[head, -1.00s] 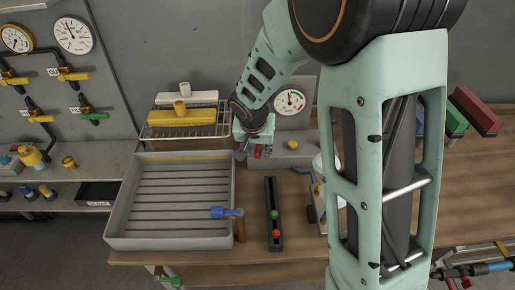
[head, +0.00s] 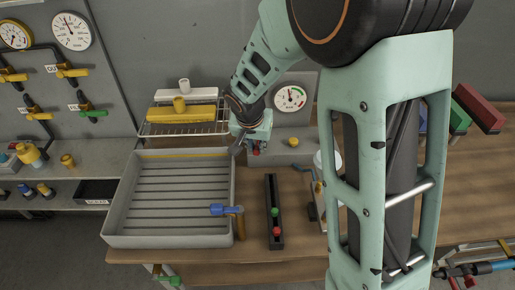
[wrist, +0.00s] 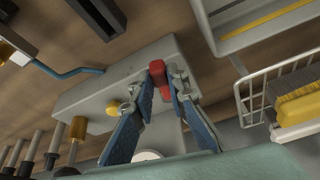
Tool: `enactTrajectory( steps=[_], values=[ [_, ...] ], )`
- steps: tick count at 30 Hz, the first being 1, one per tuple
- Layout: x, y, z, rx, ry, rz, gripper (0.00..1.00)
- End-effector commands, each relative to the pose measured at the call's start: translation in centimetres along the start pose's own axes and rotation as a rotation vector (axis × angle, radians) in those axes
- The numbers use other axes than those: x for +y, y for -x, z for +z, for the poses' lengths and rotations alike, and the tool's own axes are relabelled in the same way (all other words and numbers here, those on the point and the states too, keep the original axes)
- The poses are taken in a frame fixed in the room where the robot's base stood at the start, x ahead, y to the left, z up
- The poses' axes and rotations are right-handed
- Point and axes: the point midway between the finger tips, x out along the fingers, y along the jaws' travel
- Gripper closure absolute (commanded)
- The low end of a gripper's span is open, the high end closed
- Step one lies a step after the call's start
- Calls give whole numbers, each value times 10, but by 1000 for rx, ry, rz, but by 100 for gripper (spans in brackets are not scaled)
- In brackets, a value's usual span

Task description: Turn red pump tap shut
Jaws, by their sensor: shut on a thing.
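The red pump tap (wrist: 157,71) is a small red handle on the grey pump block (wrist: 85,95). In the wrist view the blue-padded fingers of my gripper (wrist: 165,88) stand on either side of it and are closed on it. In the head view my gripper (head: 254,144) is down at the front of the pump block (head: 302,148), left of its yellow knob (head: 294,142). Only a little of the red tap (head: 256,152) shows there below the fingers. The pump's round gauge (head: 290,98) stands behind.
A grey slatted tray (head: 120,225) with a blue-handled tap (head: 226,210) lies front left. A wire rack (head: 150,132) with a yellow brush (head: 180,115) is behind it. A dark strip with green and red knobs (head: 274,240) lies in front of the pump.

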Motion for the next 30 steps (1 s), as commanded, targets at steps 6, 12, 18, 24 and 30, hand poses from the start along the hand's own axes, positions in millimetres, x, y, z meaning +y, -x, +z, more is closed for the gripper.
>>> enactTrajectory(
  steps=[6, 12, 18, 24, 30],
  values=[
    [-11, -7, 2, 4, -114, 44, 100],
    [-21, -8, 0, 3, -261, 105, 100],
    [-33, -7, -6, 2, -436, 179, 100],
    [-42, -7, -13, 2, -613, 254, 100],
    [-51, -8, -22, 1, -788, 328, 100]
  ],
)
